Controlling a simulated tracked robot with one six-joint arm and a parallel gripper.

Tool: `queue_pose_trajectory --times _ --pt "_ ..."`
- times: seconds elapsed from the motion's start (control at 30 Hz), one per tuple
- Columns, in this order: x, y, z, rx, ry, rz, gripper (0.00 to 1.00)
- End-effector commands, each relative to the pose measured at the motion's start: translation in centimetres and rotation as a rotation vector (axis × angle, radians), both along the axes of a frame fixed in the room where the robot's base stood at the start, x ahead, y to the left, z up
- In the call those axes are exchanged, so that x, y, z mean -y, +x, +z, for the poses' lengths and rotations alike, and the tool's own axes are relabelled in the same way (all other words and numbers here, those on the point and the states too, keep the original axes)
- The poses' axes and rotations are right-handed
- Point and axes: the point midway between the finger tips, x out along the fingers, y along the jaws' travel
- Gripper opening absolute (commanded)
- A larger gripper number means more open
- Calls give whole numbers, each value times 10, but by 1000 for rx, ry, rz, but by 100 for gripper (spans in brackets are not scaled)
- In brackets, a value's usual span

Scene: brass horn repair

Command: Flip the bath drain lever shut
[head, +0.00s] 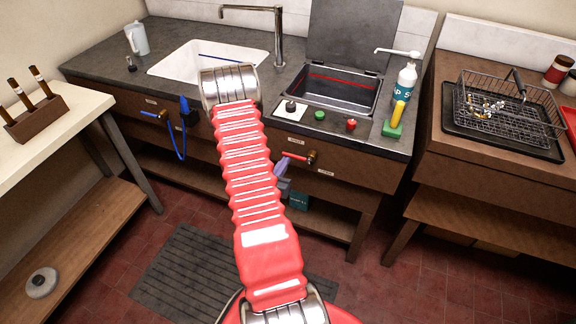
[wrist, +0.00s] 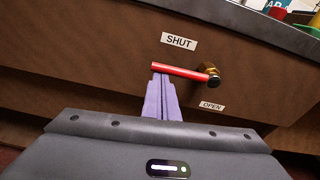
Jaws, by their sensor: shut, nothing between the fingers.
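The drain lever has a red handle (wrist: 180,70) on a brass pivot (wrist: 212,74) on the brown cabinet front; it also shows in the head view (head: 293,156). The handle points left from the pivot, about level with the counter edge, just below the SHUT label (wrist: 179,41). The OPEN label (wrist: 211,106) is below the pivot. My gripper (wrist: 160,80) is shut and empty. Its purple fingertips are right under the handle's free left end; I cannot tell if they touch. In the head view my gripper (head: 281,168) is partly behind my red arm.
Above the lever, the dark bath (head: 335,92) is set in the counter (head: 100,68) with its lid up. A blue valve and hose (head: 181,140) are to the left.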

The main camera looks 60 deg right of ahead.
Motion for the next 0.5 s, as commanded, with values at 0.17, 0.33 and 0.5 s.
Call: queue_pose_trajectory --times 0.17,0.33,0.5 --pt "4 -8 0 -1 0 -14 0" --pt "4 -9 0 -1 0 -17 0" --pt "5 -9 -5 -1 1 -17 0"
